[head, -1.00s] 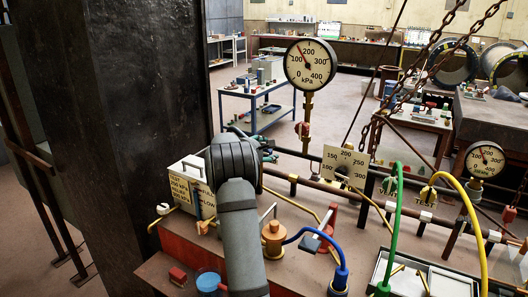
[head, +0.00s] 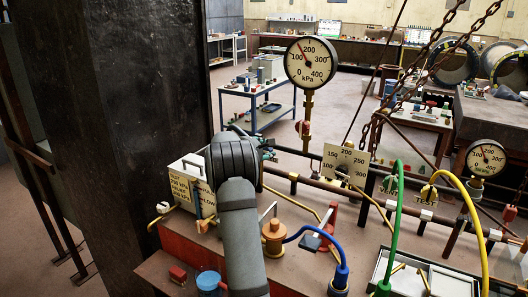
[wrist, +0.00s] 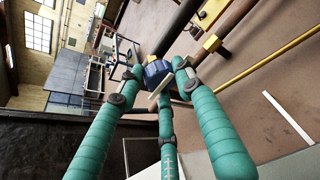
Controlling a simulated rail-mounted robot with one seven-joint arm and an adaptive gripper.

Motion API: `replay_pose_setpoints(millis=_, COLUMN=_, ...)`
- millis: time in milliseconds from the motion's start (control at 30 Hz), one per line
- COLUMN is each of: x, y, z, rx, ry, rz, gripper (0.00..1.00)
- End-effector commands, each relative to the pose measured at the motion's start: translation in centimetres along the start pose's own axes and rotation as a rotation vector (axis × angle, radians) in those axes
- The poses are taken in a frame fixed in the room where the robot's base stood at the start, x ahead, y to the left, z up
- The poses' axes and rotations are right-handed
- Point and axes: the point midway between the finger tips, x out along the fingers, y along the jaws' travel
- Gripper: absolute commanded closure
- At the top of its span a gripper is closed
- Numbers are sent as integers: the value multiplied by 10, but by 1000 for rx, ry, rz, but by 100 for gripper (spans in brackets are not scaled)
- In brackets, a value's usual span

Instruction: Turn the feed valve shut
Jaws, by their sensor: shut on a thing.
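In the wrist view my gripper (wrist: 160,84) has its teal fingers closed around a small blue valve part (wrist: 157,70), with a pale bar beside it. I take this part to be the feed valve's handle; no label on it can be read. In the head view my wrist covers most of the grip, and only bits of my gripper's teal fingers (head: 268,147) show past its right side, at the left end of the pipe. The valve itself is hidden there.
A large kPa gauge (head: 311,63) stands behind the pipe, and a marked plate (head: 345,166) stands to its right. Green (head: 397,220) and yellow (head: 472,220) hoses arch at the VENT and TEST valves. A labelled box (head: 187,188) sits left of my wrist.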

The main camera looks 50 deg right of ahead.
Motion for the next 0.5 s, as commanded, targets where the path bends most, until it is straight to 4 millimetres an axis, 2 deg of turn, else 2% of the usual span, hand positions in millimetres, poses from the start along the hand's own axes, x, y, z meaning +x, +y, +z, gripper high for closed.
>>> replay_pose_setpoints(millis=267, x=4, y=-6, z=-3, rx=113, ry=-10, rz=41, gripper=91)
replay_pose_setpoints(millis=500, x=5, y=-10, z=-6, rx=299, ry=-12, rz=120, gripper=91)
